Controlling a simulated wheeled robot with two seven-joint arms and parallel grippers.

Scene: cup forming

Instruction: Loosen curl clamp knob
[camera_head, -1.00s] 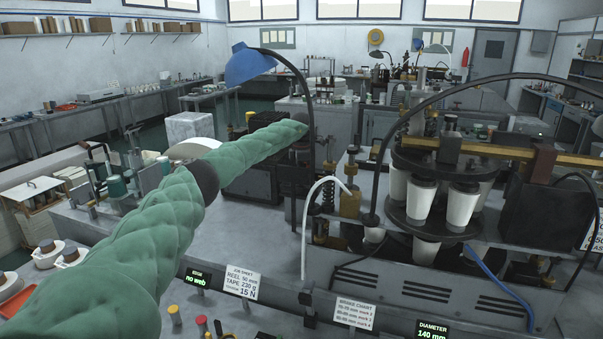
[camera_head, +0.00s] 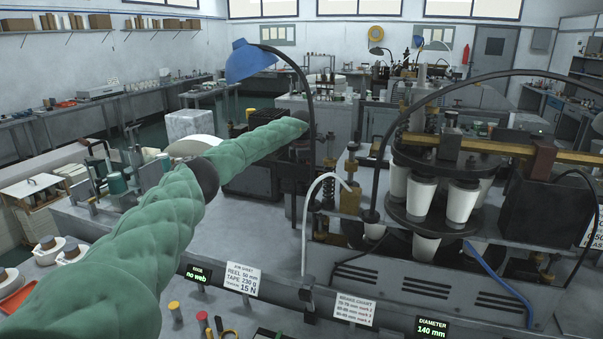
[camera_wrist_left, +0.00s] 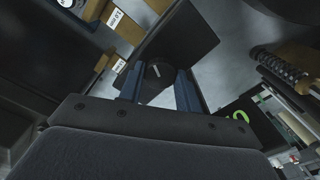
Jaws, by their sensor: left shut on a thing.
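In the left wrist view, a dark round knob (camera_wrist_left: 157,79) with a pale mark sits between the two fingers of my left gripper (camera_wrist_left: 157,88). The fingers are shut on it from both sides. A dark flat plate (camera_wrist_left: 185,40) lies just beyond the knob. In the head view my left arm, in a green sleeve, reaches from the lower left to the machine at the middle. There its end hides the knob, and the left gripper itself is hard to make out. My right gripper is in neither view.
A carousel of white paper cups (camera_head: 461,204) stands on the machine at the right, under a brass bar (camera_head: 500,150). A blue lamp (camera_head: 250,62) arches above my arm. Brass blocks with small labels (camera_wrist_left: 119,66) and a spring (camera_wrist_left: 285,68) flank the left gripper closely.

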